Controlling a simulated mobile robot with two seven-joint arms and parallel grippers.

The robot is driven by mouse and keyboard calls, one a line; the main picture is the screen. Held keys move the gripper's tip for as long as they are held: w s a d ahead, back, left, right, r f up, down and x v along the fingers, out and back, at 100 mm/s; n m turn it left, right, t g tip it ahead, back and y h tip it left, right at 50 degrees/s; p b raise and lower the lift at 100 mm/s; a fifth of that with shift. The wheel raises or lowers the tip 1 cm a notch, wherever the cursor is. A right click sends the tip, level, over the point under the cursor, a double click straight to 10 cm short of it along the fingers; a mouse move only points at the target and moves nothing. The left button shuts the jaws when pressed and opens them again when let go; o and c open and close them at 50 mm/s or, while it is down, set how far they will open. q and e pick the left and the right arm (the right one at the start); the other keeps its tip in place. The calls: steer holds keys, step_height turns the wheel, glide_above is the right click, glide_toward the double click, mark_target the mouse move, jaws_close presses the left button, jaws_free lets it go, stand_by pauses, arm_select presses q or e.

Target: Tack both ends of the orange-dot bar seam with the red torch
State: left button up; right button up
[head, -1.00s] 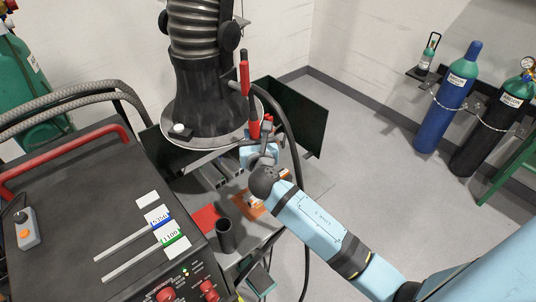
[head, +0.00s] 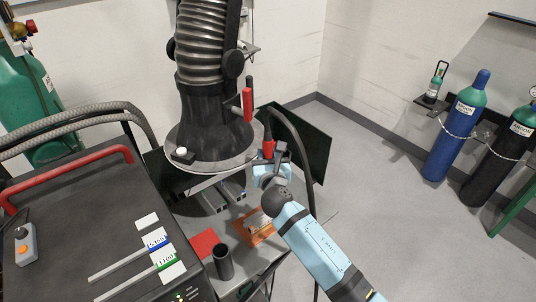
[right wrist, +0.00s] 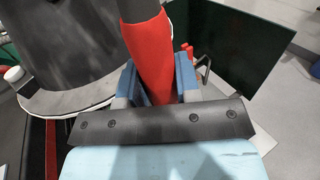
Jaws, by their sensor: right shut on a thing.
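My right gripper (head: 270,168) is shut on the red torch (head: 268,149), just right of the fume hood's rim in the head view. In the right wrist view the torch's red handle (right wrist: 152,52) stands between the blue fingers (right wrist: 152,88), with a dark part above it. A black cable loops to the right of the torch. Dark metal bars (head: 213,201) lie on the worktable below the hood, partly hidden by it. An orange fixture (head: 256,237) sits on the table below my gripper, partly hidden by my arm. I cannot make out an orange dot or the seam. My left gripper is not in view.
The dark fume hood (head: 207,128) hangs over the table, with a red handle-like item (head: 247,106) at its side. A dark green screen (head: 303,145) stands behind my gripper. A black cup (head: 223,262) and a red mat (head: 203,244) are at the front, beside the welding machine (head: 80,225).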

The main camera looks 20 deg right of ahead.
step_height(320, 180, down, 2)
steer(key=shift+f+b, duration=0.2)
steer(key=shift+b, duration=0.4)
steer(key=shift+f+b, duration=0.55)
steer(key=shift+f, duration=0.9)
steer(key=shift+f+b, duration=0.5)
stand_by(0.6)
steer(key=shift+r+p, duration=0.2)
steer(key=shift+p, duration=0.45)
stand_by(1.3)
